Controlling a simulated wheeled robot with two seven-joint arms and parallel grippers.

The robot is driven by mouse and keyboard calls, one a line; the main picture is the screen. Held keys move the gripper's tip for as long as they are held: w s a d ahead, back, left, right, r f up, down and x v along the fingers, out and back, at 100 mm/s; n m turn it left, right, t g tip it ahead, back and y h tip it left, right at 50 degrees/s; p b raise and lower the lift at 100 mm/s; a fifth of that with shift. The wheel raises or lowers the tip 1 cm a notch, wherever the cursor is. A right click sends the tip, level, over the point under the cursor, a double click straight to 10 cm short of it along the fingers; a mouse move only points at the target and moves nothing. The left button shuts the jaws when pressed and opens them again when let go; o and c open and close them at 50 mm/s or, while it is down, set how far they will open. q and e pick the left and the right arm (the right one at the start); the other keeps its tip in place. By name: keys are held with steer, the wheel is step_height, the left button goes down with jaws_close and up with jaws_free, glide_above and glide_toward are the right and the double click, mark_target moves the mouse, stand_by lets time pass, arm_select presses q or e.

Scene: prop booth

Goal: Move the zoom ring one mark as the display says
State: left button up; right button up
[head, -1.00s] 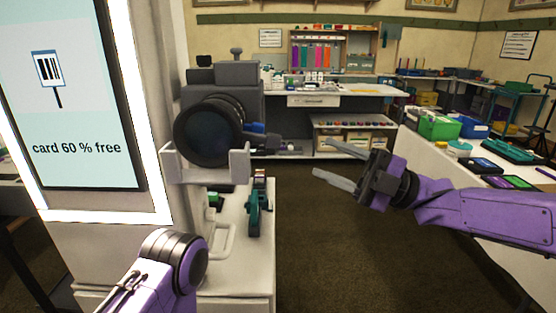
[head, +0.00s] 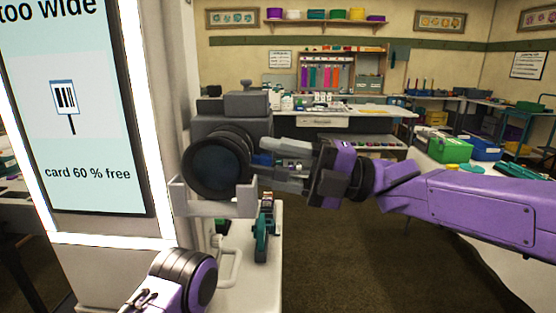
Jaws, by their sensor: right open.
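The camera (head: 240,131) sits on a pale cradle, its big dark lens (head: 216,166) facing me. The zoom ring is around the lens barrel (head: 246,148); its marks are too small to read. A blue part (head: 262,158) sticks out at the lens's right side. My right gripper (head: 270,165) is open at the right of the lens, one finger above the blue part and one below. I cannot tell whether they touch it. The display (head: 75,110) shows "too wide", cut off at the top, a barcode sign and "card 60 % free".
A white bench with a teal tool (head: 264,232) and a pale handle (head: 232,258) lies below the camera. The display's lit frame stands close at left. A side table at right holds a green box (head: 449,150) and a blue bin (head: 487,148). Open floor lies between.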

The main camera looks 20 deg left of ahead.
mark_target(251, 147)
jaws_close()
step_height(251, 147, up, 3)
steer(key=t+h+p, duration=0.1)
steer(key=h+p, duration=0.2)
steer(key=p, duration=0.2)
steer(key=shift+r+p, duration=0.1)
steer(key=shift+p, duration=0.25)
steer(key=shift+h+p, duration=0.45)
steer(key=shift+h, duration=0.15)
jaws_free()
steer(key=shift+f, duration=0.2)
